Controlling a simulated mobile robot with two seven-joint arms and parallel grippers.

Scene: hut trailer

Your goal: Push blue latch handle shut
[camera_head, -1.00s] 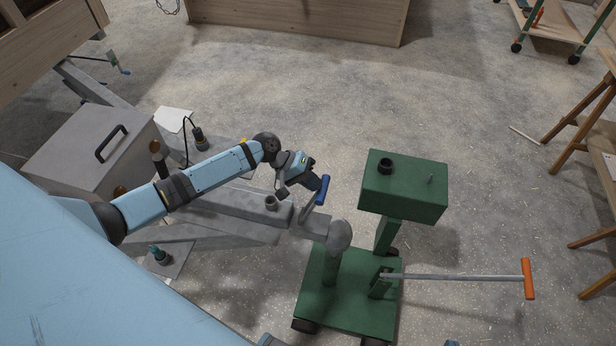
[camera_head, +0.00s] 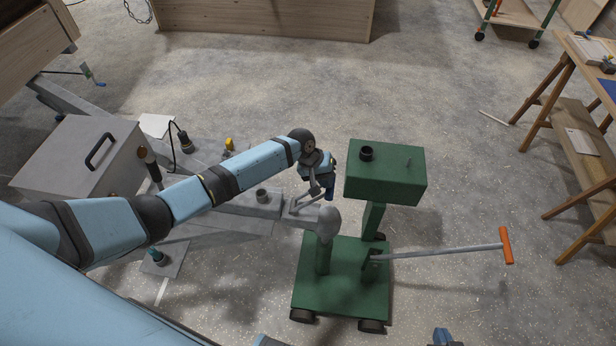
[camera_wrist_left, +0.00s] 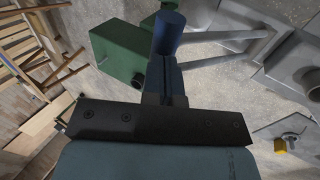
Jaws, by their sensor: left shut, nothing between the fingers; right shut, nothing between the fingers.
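The blue latch handle (camera_head: 331,194) sits at the end of a grey lever (camera_head: 311,199) on the trailer's drawbar coupling, left of the green dolly. The lever leans low towards the right. My left gripper (camera_head: 330,184) is shut and empty, right at the handle, and partly covers it in the head view. In the left wrist view the handle (camera_wrist_left: 168,35) is a blue cylinder just beyond the dark fingertips (camera_wrist_left: 165,75); contact is hard to tell. My right gripper (camera_head: 441,337) is shut and empty, mostly cut off at the bottom edge.
The green dolly (camera_head: 345,285) has a box (camera_head: 386,172) on a post close right of my left gripper, and a long orange-ended bar (camera_head: 440,249). A grey lidded box (camera_head: 80,157) stands on the drawbar.

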